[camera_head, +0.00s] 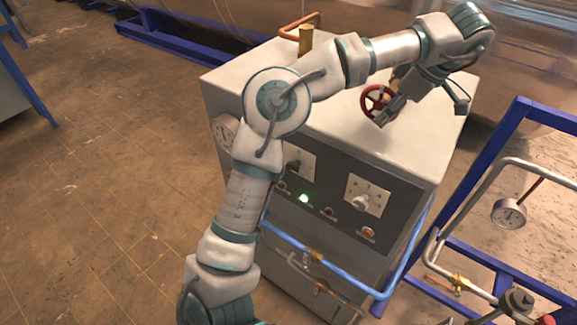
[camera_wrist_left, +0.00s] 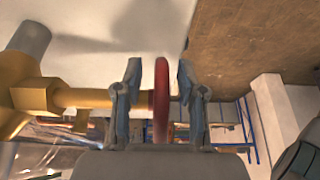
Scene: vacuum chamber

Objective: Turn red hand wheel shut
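The red hand wheel (camera_head: 368,101) stands on top of the white cabinet, upright on a brass valve, with my left gripper (camera_head: 386,112) at its right side. In the left wrist view the wheel (camera_wrist_left: 161,100) shows edge-on as a red rim between the two fingers of my left gripper (camera_wrist_left: 159,85). The fingers are apart, one on each side of the rim, with a visible gap to it on both sides. The brass valve stem (camera_wrist_left: 85,97) runs in from the left to the wheel. Part of the wheel is hidden behind the gripper. My right gripper is not in view.
The white cabinet (camera_head: 235,80) has a front panel with knobs, a green lamp and a gauge (camera_head: 225,132) on its side. A blue frame (camera_head: 480,175) with pipes and another gauge (camera_head: 508,213) stands at right. A copper pipe (camera_head: 300,22) rises at the cabinet's back.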

